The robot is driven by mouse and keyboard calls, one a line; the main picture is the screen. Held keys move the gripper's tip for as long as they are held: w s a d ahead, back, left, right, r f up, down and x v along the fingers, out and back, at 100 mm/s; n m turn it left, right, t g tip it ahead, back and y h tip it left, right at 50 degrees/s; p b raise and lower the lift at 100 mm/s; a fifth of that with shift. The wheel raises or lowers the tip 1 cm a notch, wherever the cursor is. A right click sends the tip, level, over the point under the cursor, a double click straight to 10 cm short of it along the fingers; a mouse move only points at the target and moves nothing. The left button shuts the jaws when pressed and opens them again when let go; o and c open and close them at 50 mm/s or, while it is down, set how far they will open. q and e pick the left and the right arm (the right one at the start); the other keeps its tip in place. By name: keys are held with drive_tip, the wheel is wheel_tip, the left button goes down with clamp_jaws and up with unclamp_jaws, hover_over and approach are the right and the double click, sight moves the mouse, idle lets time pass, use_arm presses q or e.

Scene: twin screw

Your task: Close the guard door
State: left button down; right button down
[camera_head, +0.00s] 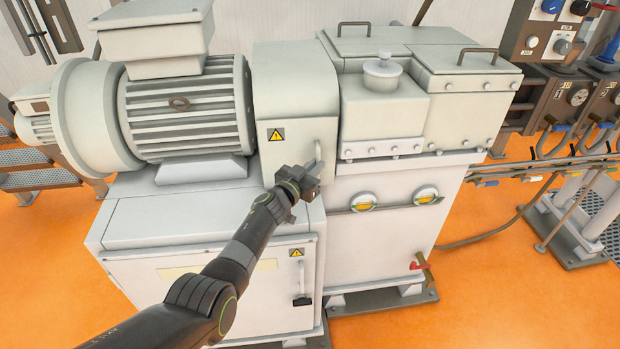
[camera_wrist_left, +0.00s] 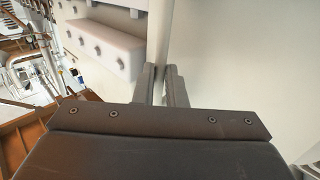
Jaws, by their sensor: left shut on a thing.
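The guard door (camera_head: 290,110) is the pale cover between the motor and the gearbox, with a yellow warning sticker and a slim vertical handle (camera_head: 320,142) at its right side. In the head view it sits close against the gearbox; a small gap cannot be ruled out. My left gripper (camera_head: 313,170) is at the lower end of this handle. In the left wrist view, the fingers (camera_wrist_left: 165,86) are shut around the pale handle bar (camera_wrist_left: 162,42), and the door's plain panel (camera_wrist_left: 230,70) fills the right side. My right gripper is not in view.
The ribbed motor (camera_head: 185,105) is left of the door and the gearbox housing (camera_head: 385,110) is right. A lower cabinet (camera_head: 215,285) stands beneath my left arm. Pipes and gauges (camera_head: 578,97) are at far right. Orange floor (camera_head: 500,290) is clear at lower right.

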use_arm(q)
drive_tip(key=shift+w+d+r, duration=0.1)
drive_tip(key=shift+d+r, duration=0.05)
drive_tip(key=shift+d, duration=0.3)
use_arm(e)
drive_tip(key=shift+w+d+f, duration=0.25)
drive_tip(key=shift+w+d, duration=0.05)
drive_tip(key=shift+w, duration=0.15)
use_arm(q)
drive_tip(key=shift+r, duration=0.1)
drive_tip(key=c, duration=1.9)
unclamp_jaws()
drive_tip(key=shift+o, duration=1.4)
drive_tip(key=shift+w+d, duration=0.1)
drive_tip(key=shift+d, duration=0.15)
drive_tip(key=shift+o, duration=0.6)
drive_tip(key=shift+d, duration=0.25)
drive_tip(key=shift+f, duration=0.2)
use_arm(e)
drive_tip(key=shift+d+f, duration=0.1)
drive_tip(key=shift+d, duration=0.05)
use_arm(q)
drive_tip(key=shift+a, duration=0.3)
